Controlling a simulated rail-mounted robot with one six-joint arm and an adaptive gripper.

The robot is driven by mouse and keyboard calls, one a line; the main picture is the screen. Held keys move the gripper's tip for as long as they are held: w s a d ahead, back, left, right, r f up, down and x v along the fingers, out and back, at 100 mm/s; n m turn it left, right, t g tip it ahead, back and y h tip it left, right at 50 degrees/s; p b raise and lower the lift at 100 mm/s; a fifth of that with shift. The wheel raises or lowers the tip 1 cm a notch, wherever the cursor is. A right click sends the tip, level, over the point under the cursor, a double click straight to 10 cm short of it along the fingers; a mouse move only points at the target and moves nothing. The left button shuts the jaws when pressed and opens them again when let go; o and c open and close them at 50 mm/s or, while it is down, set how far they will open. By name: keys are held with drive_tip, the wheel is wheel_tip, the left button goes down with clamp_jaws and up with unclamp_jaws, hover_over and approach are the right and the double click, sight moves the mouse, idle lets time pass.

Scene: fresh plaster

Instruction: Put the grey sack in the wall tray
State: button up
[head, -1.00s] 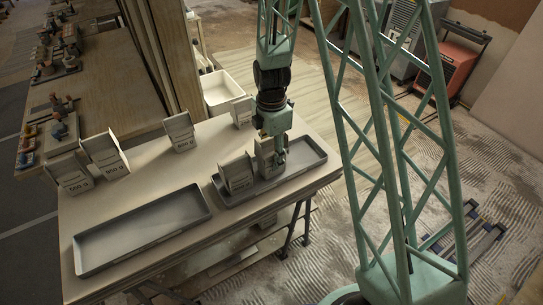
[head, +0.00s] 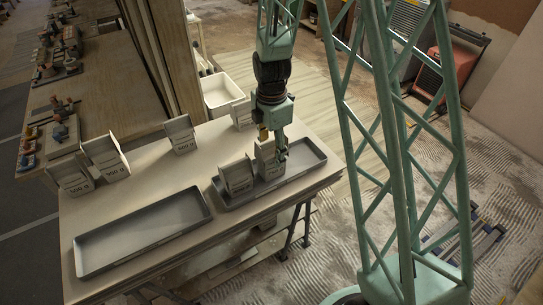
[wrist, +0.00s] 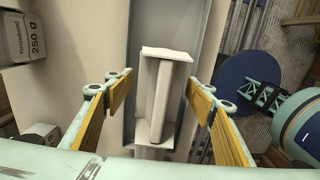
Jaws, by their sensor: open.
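A pale grey sack (head: 268,160) stands upright in the right-hand grey tray (head: 308,160) in the head view. My gripper (head: 273,143) is open around its top, one finger on each side. In the wrist view the sack (wrist: 164,95) is between the spread yellow-padded fingers of my gripper (wrist: 165,100), with gaps on both sides. A second similar sack (head: 237,177) stands in the left end of the same tray. The left-hand tray (head: 140,230) is empty. I cannot tell from the frames which tray is the wall tray.
Several more sacks stand along the table's back: two at the left (head: 72,176) (head: 108,160), one mid-table (head: 181,135), one by my arm (head: 241,113). A white bin (head: 222,92) is behind the table. The table's front edge lies close beyond the trays.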

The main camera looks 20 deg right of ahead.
sight(272, 140)
drive_tip(key=shift+r+p, duration=0.45)
drive_tip(key=shift+r, duration=4.05)
drive_tip(key=shift+s+r, duration=0.15)
drive_tip(key=shift+r, duration=0.3)
drive_tip(key=s+r+m+t, duration=0.1)
drive_tip(key=s+r+m, duration=0.5)
drive_tip(key=r, duration=0.5)
drive_tip(key=s+r+m+t, duration=0.1)
drive_tip(key=s+r+m, duration=0.3)
drive_tip(key=s+r, duration=0.65)
drive_tip(key=s+r+m+t, duration=0.1)
drive_tip(key=s+r+m, duration=0.4)
drive_tip(key=s, duration=0.5)
drive_tip(key=s+r+m+t, duration=0.1)
drive_tip(key=s+r+m, duration=0.4)
drive_tip(key=s, duration=0.5)
drive_tip(key=shift+s+m, duration=0.2)
drive_tip(key=shift+m, duration=0.1)
